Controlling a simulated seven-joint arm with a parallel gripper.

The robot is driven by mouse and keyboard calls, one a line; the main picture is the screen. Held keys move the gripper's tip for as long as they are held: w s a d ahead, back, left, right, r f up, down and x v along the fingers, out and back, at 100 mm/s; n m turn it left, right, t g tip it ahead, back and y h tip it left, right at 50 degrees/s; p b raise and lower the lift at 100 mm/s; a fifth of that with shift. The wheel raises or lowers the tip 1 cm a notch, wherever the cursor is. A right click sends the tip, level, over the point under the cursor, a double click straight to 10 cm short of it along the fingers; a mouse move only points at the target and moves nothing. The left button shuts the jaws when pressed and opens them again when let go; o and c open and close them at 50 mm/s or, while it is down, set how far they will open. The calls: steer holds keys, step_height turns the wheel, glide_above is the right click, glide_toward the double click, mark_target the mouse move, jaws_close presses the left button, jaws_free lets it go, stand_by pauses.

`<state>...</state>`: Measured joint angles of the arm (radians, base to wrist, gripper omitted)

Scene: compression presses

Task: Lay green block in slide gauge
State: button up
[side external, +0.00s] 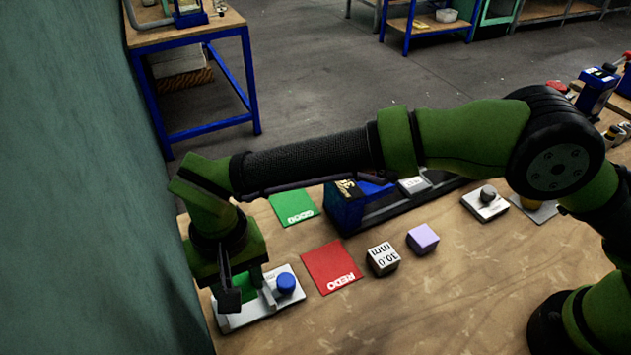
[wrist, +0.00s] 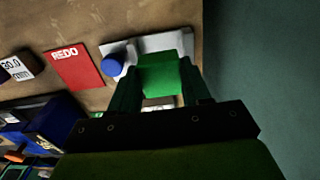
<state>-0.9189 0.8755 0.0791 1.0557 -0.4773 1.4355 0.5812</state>
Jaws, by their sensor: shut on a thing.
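My gripper (side external: 243,290) is at the lower left in the side view, low over the slide gauge. It is shut on the green block (wrist: 164,75), which shows between the two fingers in the wrist view. In the side view only a small part of the block (side external: 256,276) shows behind the fingers. The slide gauge is a pale metal plate (side external: 236,322) with a blue knob (side external: 286,283); the knob (wrist: 112,65) stands beside the block in the wrist view. I cannot tell whether the block touches the plate.
A red REDO card (side external: 331,267), a white 30.0 mm block (side external: 383,259) and a purple block (side external: 422,239) lie right of the gauge. A green GOOD card (side external: 293,207) and a blue press (side external: 346,205) are behind. The wall (side external: 140,220) is close on the left.

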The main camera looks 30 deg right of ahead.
steer(key=shift+f, duration=2.2)
steer(key=shift+f, duration=0.75)
